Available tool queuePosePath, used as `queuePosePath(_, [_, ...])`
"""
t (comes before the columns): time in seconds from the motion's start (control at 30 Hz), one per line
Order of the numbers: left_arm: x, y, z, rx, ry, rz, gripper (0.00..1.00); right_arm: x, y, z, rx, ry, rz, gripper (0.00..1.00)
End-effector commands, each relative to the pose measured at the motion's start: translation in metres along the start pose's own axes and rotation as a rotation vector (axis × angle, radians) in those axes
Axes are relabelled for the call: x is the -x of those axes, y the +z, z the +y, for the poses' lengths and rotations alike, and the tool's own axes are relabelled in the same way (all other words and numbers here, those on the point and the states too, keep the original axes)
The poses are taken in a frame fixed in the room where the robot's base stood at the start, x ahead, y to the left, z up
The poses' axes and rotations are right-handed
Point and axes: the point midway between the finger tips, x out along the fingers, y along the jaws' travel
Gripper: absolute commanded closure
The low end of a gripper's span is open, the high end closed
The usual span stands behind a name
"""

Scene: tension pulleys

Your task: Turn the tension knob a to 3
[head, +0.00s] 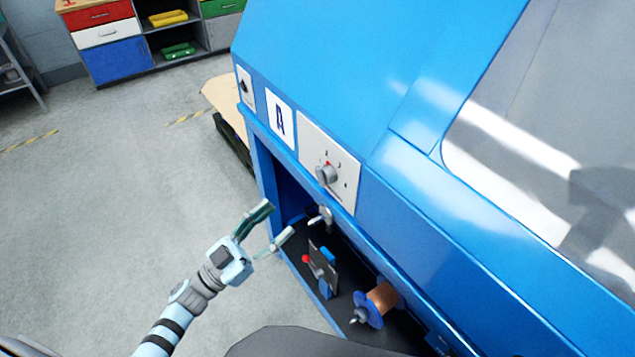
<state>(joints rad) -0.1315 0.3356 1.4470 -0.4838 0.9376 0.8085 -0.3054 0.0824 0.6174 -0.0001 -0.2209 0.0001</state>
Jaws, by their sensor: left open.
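The tension knob a (326,175) is a grey round knob on a white dial plate (348,199) on the blue machine's sloped front. A red mark shows at its upper edge, and small numbers stand around it, too small to read surely. A white label with a dark letter A (280,121) sits to its left. My left gripper (277,222) is open and empty, below and left of the knob and apart from it, in front of the machine's open bay. My right gripper is not in view.
The blue machine (330,70) fills the right side. Its lower bay holds a copper-coloured spool (382,298) with blue flanges and a small bracket with a red ball (306,259). Another dial plate (245,87) is at the far left. Grey floor (110,200) is clear on the left.

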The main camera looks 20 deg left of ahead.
Motion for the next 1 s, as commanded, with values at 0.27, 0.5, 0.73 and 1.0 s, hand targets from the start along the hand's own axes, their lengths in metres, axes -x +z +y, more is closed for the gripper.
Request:
queuePosePath(0.27, [-0.08,-0.002,-0.001,0.001,-0.005,0.004,0.49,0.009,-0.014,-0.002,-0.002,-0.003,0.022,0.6])
queuePosePath(0.5, [-0.121,0.0,-0.001,0.001,-0.005,0.0,0.49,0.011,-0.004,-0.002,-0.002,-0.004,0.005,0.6])
queuePosePath(0.73, [-0.124,0.001,-0.001,0.002,-0.005,-0.002,0.49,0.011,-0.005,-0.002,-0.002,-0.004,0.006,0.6])
queuePosePath(1.0, [-0.124,0.001,-0.001,0.001,-0.006,-0.002,0.84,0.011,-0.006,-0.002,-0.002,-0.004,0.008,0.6])
